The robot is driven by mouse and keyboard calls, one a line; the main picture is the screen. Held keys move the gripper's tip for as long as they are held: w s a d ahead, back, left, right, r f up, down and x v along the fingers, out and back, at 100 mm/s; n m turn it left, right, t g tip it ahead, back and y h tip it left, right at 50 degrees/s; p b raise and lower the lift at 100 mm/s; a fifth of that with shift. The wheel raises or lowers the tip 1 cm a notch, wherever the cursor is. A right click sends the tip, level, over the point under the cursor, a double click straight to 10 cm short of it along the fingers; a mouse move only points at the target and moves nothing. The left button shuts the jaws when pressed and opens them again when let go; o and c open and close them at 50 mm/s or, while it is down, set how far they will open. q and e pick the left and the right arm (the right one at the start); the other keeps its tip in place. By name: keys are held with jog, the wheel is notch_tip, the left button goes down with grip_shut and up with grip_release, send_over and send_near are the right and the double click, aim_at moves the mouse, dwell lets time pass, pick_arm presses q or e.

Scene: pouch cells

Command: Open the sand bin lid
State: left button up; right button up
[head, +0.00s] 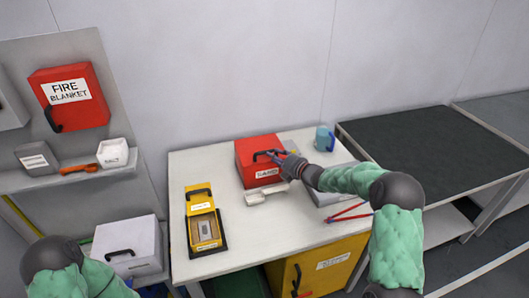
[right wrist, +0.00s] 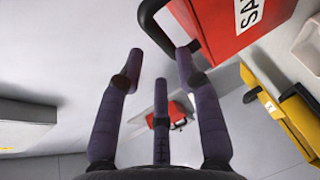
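The red sand bin (head: 258,174) stands near the back of the white table, with a white "SAND" label on its front. Its lid (head: 254,146) looks closed, and a black handle (head: 262,155) shows at its front edge. My right gripper (head: 277,156) is at the handle's right side. In the right wrist view, my right gripper's fingers (right wrist: 158,56) are apart with nothing gripped. The handle (right wrist: 150,18) is just beyond the fingertips, close to the right-hand finger; contact is unclear. My left arm shows at the lower left, its gripper out of frame.
A white scoop-like object (head: 266,193) lies before the bin. A yellow device (head: 204,222) is at left, a blue mug (head: 324,139) behind right, and red-handled tool (head: 348,213) at right. A grey flat case (head: 330,196) lies under my right forearm.

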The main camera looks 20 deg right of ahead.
aim_at(266, 151)
jog(key=b+x, duration=0.1)
jog(key=x, duration=0.5)
jog(key=shift+w+a+f, duration=0.1)
jog(key=shift+w+a, duration=0.05)
jog(key=shift+w, duration=0.15)
grip_shut()
